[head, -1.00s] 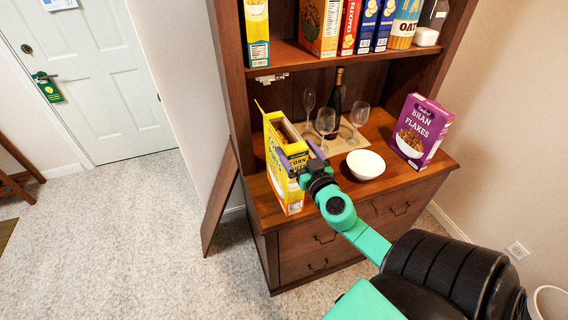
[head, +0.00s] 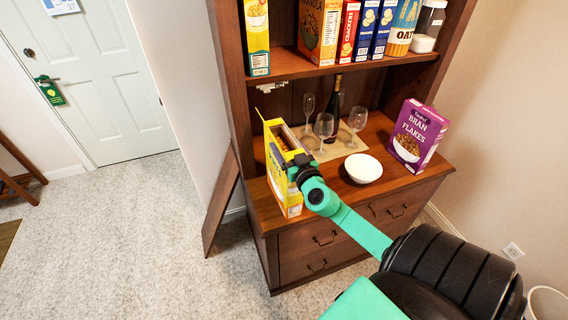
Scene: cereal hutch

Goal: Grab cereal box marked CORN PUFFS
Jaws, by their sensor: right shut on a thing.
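The yellow cereal box (head: 289,200) stands upright with its top flap open at the left end of the hutch counter. Its printed name is mostly hidden behind my gripper now; part of the word CORN shows in the earlier frame. My right gripper (head: 292,165) is at the box's upper part and shut on it. The fingers are largely hidden by my wrist. My left gripper is not in view.
A white bowl (head: 364,168) is right of my wrist. Behind stand wine glasses (head: 323,126) and a dark bottle (head: 331,117). A purple BRAN FLAKES box (head: 418,136) is at the counter's right. The shelf (head: 300,66) above holds several boxes.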

